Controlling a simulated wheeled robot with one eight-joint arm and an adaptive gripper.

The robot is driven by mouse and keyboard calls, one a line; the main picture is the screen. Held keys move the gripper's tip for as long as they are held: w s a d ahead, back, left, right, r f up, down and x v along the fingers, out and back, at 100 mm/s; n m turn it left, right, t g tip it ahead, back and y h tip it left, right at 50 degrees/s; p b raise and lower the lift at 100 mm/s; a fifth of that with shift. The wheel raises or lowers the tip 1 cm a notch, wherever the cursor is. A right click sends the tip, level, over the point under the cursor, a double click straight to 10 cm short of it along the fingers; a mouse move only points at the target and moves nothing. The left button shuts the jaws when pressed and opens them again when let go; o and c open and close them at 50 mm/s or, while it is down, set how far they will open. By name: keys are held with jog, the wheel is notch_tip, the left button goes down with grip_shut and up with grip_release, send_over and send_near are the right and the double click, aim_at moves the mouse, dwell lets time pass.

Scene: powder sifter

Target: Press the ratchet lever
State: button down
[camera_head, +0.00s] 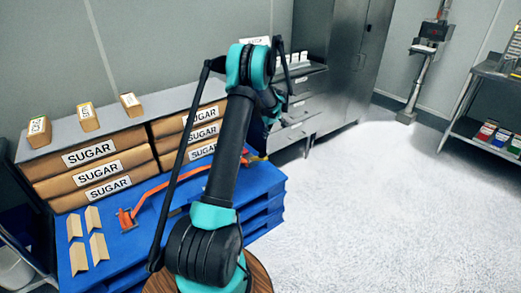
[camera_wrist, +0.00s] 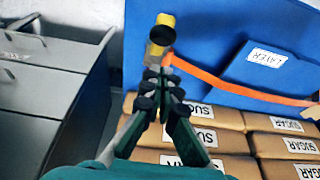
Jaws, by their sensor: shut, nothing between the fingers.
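The ratchet lever (camera_wrist: 160,37) shows in the wrist view at the top centre, a yellow piece with a dark rounded part, at the end of an orange strap (camera_wrist: 215,83). My gripper (camera_wrist: 157,73) is shut and empty, with its fingertips just below the lever in the picture. I cannot tell whether they touch it. In the head view the orange strap (camera_head: 176,180) runs across the blue pallet top (camera_head: 150,243), with a red fitting (camera_head: 127,219) at its near end. My arm hides part of the strap and my gripper there.
Cardboard corner pieces (camera_head: 86,240) lie at the pallet's left. Grey drawers (camera_wrist: 45,85) stand left in the wrist view, beside a blue panel with a label (camera_wrist: 267,57). Open floor (camera_head: 380,210) lies to the right.

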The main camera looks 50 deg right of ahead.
jog(key=shift+g, duration=0.5)
jog(key=w+r, duration=0.2)
jog(key=w, duration=0.1)
jog(key=shift+r, duration=0.4)
jog(key=shift+f, duration=0.15)
jog(key=x, duration=1)
jog(key=s+f, duration=0.1)
jog(key=f, duration=0.1)
jog(key=shift+s+a+f, duration=0.1)
jog(key=shift+s+f, duration=0.2)
jog(key=shift+s, duration=0.05)
jog(key=shift+s+a+f, duration=0.1)
jog(key=shift+s+f, duration=0.15)
jog(key=shift+f, duration=0.05)
